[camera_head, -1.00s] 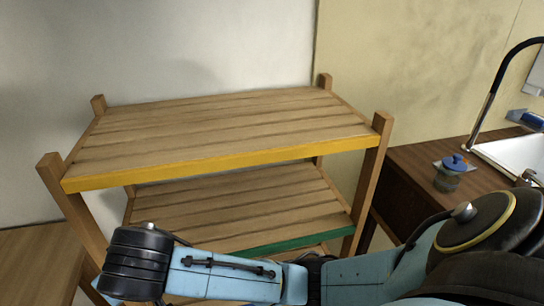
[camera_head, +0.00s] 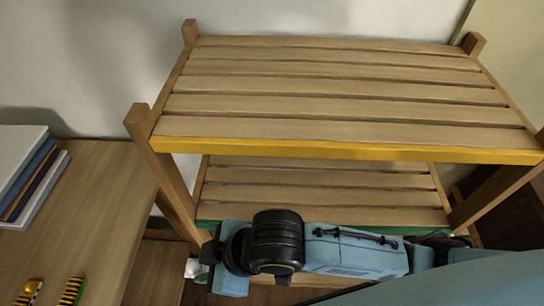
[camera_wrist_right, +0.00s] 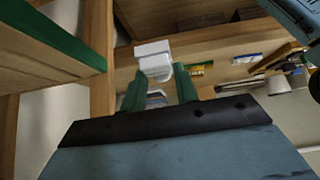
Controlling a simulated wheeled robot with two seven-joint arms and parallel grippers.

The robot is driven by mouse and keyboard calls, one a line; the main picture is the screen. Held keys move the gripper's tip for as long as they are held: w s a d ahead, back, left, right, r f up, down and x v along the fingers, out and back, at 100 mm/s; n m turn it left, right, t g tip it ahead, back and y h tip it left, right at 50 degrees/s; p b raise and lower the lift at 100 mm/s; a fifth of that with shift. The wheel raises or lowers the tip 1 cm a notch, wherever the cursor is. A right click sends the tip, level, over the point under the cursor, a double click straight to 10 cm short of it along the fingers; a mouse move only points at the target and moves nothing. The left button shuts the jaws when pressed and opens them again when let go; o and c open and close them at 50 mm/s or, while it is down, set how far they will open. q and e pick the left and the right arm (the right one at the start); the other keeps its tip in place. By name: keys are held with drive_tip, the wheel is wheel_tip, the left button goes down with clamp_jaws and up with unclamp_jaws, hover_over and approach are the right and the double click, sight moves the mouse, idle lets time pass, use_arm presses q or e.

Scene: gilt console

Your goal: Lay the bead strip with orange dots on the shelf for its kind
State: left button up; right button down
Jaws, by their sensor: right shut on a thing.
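My right gripper (camera_head: 205,262) is in front of the left part of the slatted shelf unit, below the level of its green-edged board. In the right wrist view, its two fingers (camera_wrist_right: 158,92) are shut on a pale white piece (camera_wrist_right: 154,56). It also shows as a small white patch in the head view (camera_head: 193,268). I cannot make out orange dots on it. The shelf unit has a top board with a yellow front edge (camera_head: 330,150) and a lower board with a green front edge (camera_head: 425,217). Both boards look bare where visible. My left gripper is out of view.
A wooden table (camera_head: 85,200) stands left of the shelf. The shelf's front left post (camera_head: 165,175) is close to my gripper.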

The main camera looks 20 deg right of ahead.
drive_tip(key=shift+w+d, duration=0.25)
drive_tip(key=shift+w, duration=0.1)
drive_tip(key=w+d, duration=0.1)
drive_tip(key=w, duration=0.3)
drive_tip(key=w+d, duration=0.1)
drive_tip(key=w, duration=0.3)
drive_tip(key=w+d, duration=0.1)
drive_tip(key=w, duration=0.3)
drive_tip(key=shift+d, duration=0.4)
drive_tip(key=shift+w+d, duration=0.1)
drive_tip(key=shift+w, duration=0.15)
drive_tip(key=w, duration=0.2)
drive_tip(key=w+d, duration=0.1)
drive_tip(key=shift+w+d, duration=0.1)
drive_tip(key=shift+w, duration=0.25)
drive_tip(key=shift+s+f, duration=0.1)
drive_tip(key=shift+f, duration=0.65)
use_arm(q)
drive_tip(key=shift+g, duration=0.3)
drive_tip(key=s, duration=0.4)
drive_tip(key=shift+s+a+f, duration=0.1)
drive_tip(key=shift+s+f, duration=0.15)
use_arm(e)
drive_tip(key=shift+s, duration=0.1)
